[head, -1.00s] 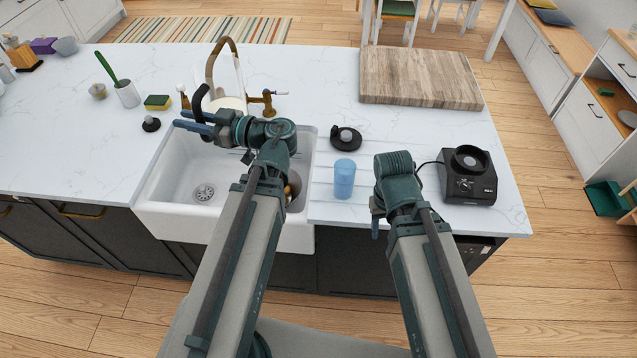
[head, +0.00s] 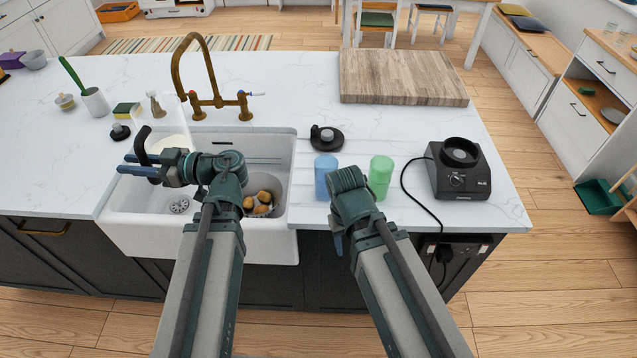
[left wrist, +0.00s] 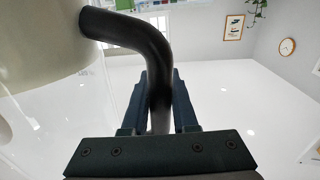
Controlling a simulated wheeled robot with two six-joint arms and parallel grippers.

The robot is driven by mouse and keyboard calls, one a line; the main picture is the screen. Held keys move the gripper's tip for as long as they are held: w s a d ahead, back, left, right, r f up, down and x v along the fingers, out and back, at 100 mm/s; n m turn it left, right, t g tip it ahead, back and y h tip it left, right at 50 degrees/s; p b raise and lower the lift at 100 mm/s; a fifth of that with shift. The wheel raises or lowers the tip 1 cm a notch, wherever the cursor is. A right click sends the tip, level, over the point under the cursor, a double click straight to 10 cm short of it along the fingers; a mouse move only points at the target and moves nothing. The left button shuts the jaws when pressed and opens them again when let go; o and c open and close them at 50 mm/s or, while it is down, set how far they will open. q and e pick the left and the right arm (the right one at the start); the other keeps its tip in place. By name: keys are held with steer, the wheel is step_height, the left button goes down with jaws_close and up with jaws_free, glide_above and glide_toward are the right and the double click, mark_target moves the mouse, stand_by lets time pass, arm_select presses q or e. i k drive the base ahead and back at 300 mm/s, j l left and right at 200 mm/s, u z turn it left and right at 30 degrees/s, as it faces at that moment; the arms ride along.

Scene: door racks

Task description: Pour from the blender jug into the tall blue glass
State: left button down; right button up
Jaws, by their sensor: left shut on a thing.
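The blender jug (head: 174,138) is clear with cream-coloured contents low in it. It is held above the left part of the sink and looks near upright. My left gripper (head: 133,164) is shut on its black handle (head: 143,142); the left wrist view shows the handle (left wrist: 128,32) between the fingers and the pale jug body (left wrist: 40,40) at left. The tall blue glass (head: 326,172) stands upright on the counter right of the sink, apart from the jug. My right gripper (head: 338,243) is low at the counter's front edge, mostly hidden by its arm.
A green glass (head: 381,175) stands right of the blue one, partly behind my right arm. The blender base (head: 459,180) is farther right, with a black lid (head: 326,138) behind the glasses. A brass tap (head: 205,75) rises behind the sink (head: 270,225), which holds several round brownish things.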

mark_target(324, 165)
steer(key=k+l, duration=0.15)
steer(key=l, duration=0.15)
steer(key=k+l, duration=0.15)
steer(key=l, duration=0.2)
steer(key=k+l, duration=0.1)
steer(key=l, duration=0.2)
steer(key=k+l, duration=0.15)
steer(key=l, duration=0.15)
steer(key=u, duration=0.05)
